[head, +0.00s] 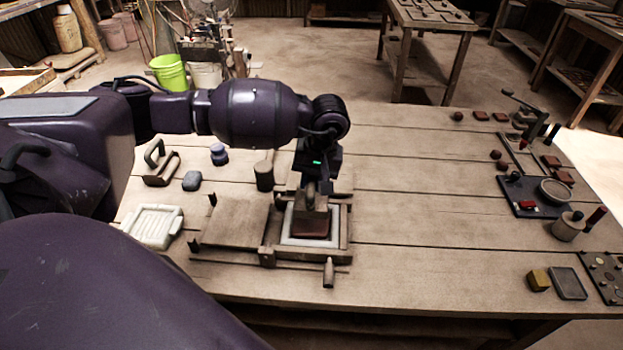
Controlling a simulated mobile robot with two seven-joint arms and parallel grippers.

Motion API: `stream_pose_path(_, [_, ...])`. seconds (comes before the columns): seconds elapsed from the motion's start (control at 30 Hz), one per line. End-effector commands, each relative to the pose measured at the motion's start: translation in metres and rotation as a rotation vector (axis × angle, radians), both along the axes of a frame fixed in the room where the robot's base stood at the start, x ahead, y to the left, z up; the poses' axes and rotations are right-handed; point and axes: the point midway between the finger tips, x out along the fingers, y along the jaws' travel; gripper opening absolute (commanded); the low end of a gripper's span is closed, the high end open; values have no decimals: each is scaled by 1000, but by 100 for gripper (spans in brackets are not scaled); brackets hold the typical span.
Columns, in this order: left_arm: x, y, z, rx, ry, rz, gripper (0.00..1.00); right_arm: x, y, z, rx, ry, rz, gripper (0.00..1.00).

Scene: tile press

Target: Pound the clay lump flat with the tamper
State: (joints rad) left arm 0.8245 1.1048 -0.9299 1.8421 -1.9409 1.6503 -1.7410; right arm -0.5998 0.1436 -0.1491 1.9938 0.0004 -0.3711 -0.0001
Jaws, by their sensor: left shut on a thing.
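My left gripper (313,188) is shut on the tamper, a brown wooden block (309,217), above the press frame. The clay lump (310,236) shows as a reddish-brown slab directly under the tamper. It lies inside a white square mould (290,236) in the right part of the wooden press (267,256). The tamper hides much of the clay, and I cannot tell whether it touches it. The press's flat wooden lid (234,220) lies folded out to the left. My right gripper is not in view.
A dark tray (541,196) and small tools stand far right. The table's middle right is clear.

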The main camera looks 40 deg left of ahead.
Motion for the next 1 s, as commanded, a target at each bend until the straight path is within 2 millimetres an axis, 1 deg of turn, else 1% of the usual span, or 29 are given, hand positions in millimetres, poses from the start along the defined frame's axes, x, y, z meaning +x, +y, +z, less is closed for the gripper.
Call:
stream_pose_path(0.17, [-1,0,-34,-1,11,-1,0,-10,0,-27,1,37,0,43])
stream_pose_path(0.3, [-1,0,-67,0,15,0,0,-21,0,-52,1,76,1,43])
stream_pose_path(0.37, [0,0,-57,-1,3,1,0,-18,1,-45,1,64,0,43])
stream_pose_path(0.47, [0,0,-53,-1,-1,1,0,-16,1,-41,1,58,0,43])
stream_pose_path(0.57, [1,0,-42,0,-4,0,0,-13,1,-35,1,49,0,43])
stream_pose_path(0.8, [1,0,2,0,-9,-1,0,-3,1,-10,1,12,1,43])
stream_pose_path(0.9, [0,0,8,1,-4,-1,0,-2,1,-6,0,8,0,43])
stream_pose_path(1.0, [0,0,6,1,1,0,0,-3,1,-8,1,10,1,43])
